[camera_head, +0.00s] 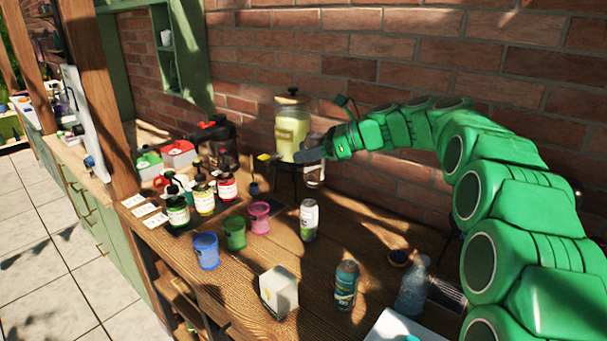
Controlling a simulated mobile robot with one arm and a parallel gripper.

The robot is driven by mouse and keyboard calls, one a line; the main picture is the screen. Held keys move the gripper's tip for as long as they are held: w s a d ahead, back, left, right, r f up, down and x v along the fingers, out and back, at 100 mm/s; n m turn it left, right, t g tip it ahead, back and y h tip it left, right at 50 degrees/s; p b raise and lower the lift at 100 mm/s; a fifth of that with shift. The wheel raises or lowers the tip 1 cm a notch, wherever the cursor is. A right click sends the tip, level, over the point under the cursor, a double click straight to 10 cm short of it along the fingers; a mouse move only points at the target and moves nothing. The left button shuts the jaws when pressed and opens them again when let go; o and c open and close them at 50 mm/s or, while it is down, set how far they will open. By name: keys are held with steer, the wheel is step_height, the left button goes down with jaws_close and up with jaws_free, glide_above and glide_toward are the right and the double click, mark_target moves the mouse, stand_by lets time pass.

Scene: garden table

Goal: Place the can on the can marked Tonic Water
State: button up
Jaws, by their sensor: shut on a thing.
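My gripper (310,155) is at the end of the green arm, in front of the brick wall and near the glass dispenser. It is shut on a can (314,174), partly hidden by the fingers, and holds it roughly upright above the table. A white and silver can (309,220) stands upright on the wooden table, lower in the picture and apart from the held can. A teal can or bottle (346,285) stands nearer the front. The lettering is too small to read, so I cannot tell which is marked Tonic Water.
The glass dispenser (291,128) stands behind my gripper. Blue (206,251), green (235,233) and pink (259,216) cups stand left of the white can. Several pump bottles (203,196) are further left. A white box (279,291) and a clear bottle (412,287) are in front.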

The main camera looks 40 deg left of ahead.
steer(key=shift+w+a+f, duration=0.15)
steer(key=shift+w+a, duration=0.2)
steer(key=w+a+f, duration=0.3)
steer(key=a+f, duration=0.1)
steer(key=f, duration=0.1)
steer(key=shift+w+f, duration=0.15)
steer(key=shift+f, duration=0.25)
steer(key=shift+f, duration=0.1)
steer(key=shift+w+f, duration=0.1)
steer(key=shift+f, duration=1.55)
steer(key=shift+f, duration=0.1)
steer(key=o, duration=1.2)
steer(key=shift+o, duration=0.2)
